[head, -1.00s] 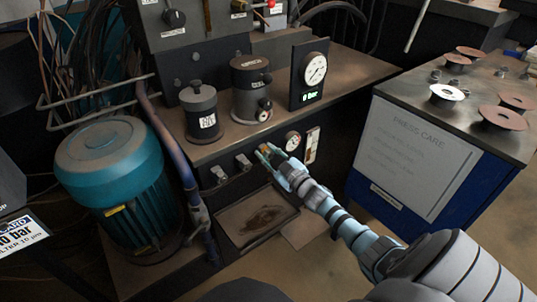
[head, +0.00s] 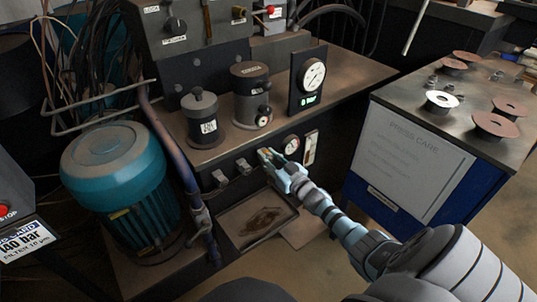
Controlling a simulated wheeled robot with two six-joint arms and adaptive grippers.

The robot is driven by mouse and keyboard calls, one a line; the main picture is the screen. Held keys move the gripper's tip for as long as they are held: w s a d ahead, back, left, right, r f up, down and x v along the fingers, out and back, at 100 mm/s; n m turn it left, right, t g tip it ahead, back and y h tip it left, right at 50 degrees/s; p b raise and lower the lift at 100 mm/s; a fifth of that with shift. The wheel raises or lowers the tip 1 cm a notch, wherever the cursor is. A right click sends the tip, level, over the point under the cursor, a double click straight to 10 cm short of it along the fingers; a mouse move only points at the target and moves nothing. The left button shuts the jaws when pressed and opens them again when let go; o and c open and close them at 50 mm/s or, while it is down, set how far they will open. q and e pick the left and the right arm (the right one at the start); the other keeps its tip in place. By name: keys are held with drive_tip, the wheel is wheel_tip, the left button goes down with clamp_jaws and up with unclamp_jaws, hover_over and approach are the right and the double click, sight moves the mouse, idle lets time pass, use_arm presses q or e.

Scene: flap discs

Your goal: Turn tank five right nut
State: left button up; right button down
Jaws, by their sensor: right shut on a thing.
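My right gripper (head: 267,155) reaches in from the lower right to the dark front face below the bench top. Its jaws are shut on a small nut there, to the right of the other fittings; the fingers mostly hide it, and a little orange-brown shows between them. Two grey fittings, one left (head: 220,178) and one middle (head: 243,166), sit in the same row to its left. I cannot read a tank number on this face. My left gripper is out of view.
A small gauge (head: 291,144) sits just right of the gripper. A tray (head: 228,222) with a dark stain lies below. A teal motor (head: 116,180) and a pipe (head: 172,150) stand left. A blue cabinet (head: 468,207) with discs stands right, across a floor gap.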

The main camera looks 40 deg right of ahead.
drive_tip(key=shift+m, duration=0.9)
drive_tip(key=m, duration=0.2)
drive_tip(key=m+p, duration=0.1)
drive_tip(key=m, duration=0.1)
drive_tip(key=shift+d+f+m, duration=0.1)
drive_tip(key=shift+d+m, duration=0.1)
drive_tip(key=shift+m, duration=0.1)
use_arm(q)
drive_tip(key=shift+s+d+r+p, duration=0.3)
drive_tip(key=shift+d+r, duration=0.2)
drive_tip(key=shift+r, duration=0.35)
use_arm(e)
drive_tip(key=shift+d+f+m, duration=0.1)
drive_tip(key=shift+m, duration=1.7)
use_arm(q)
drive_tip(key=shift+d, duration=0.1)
use_arm(e)
drive_tip(key=c, duration=1.3)
unclamp_jaws()
drive_tip(key=s, duration=1.2)
